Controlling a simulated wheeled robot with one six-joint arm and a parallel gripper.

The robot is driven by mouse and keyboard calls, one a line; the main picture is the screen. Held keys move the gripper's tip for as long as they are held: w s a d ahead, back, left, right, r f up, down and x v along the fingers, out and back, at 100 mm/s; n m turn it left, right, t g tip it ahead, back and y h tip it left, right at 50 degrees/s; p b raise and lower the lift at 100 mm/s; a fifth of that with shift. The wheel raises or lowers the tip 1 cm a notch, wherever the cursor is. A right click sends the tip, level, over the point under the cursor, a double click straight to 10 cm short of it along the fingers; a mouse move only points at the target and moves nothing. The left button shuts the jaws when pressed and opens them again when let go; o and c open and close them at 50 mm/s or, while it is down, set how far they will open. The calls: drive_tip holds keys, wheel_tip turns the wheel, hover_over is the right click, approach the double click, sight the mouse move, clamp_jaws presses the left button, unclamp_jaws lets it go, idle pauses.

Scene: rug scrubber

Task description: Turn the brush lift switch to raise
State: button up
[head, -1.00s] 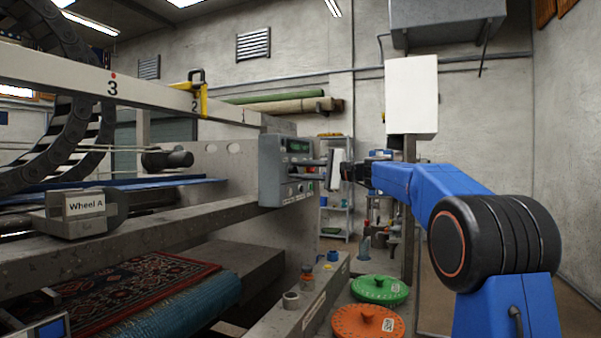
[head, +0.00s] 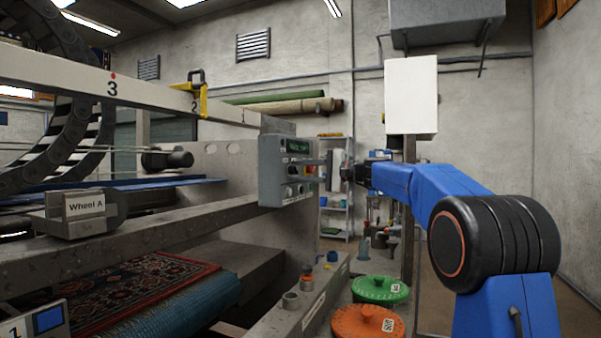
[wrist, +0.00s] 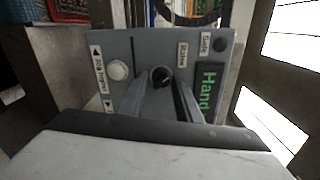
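The grey control box (head: 270,178) is at the centre of the head view, on the end of the machine. In the wrist view its panel (wrist: 140,50) appears turned sideways. A round black knob (wrist: 162,77) sits beside a label reading "Raise" (wrist: 182,55); its pointer direction is too small to read surely. My gripper (wrist: 160,88) reaches the panel with one finger on either side of the knob, with slim gaps visible.
Beside the knob are a pale round button (wrist: 118,70), a green "Hand" display (wrist: 208,92) and a label reading "Safe" (wrist: 204,42). Below the box are green (head: 380,288) and orange (head: 367,322) lids. A patterned rug (head: 150,290) lies at lower left.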

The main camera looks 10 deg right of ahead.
drive_tip(key=shift+o, duration=0.7)
drive_tip(key=v, duration=1.7)
drive_tip(key=shift+s+d, duration=0.15)
drive_tip(key=shift+d, duration=0.05)
